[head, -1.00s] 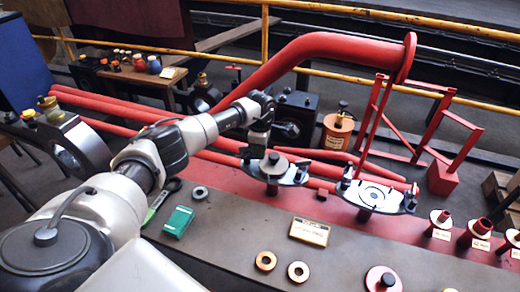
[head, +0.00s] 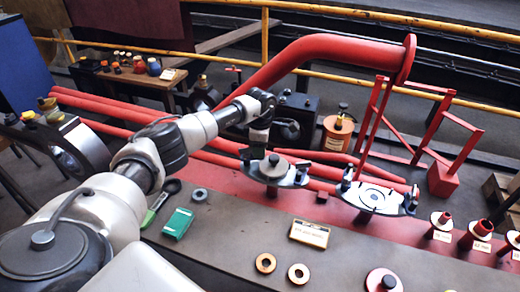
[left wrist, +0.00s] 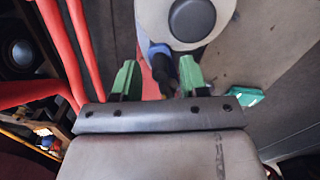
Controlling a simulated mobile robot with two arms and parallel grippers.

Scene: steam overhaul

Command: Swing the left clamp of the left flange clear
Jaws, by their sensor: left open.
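The left flange (head: 264,177) is a pale grey plate with a round grey disc and dark knob on top, on the red strip of the bench. Its left clamp (head: 245,154) is a small dark piece at the flange's left edge, partly hidden by my gripper. My left gripper (head: 259,140) is above the flange's left back edge. In the left wrist view, its green fingers (left wrist: 157,80) are open, with the dark clamp (left wrist: 162,66) between them, close to the flange (left wrist: 225,12). I cannot tell if they touch it. My right gripper is not in view.
A second flange (head: 371,197) with dark clamps stands to the right. A green box (head: 178,223), a grey ring (head: 200,194) and a labelled box (head: 309,233) lie on the bench. Red pipes (head: 110,108) run behind. The bench front is partly clear.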

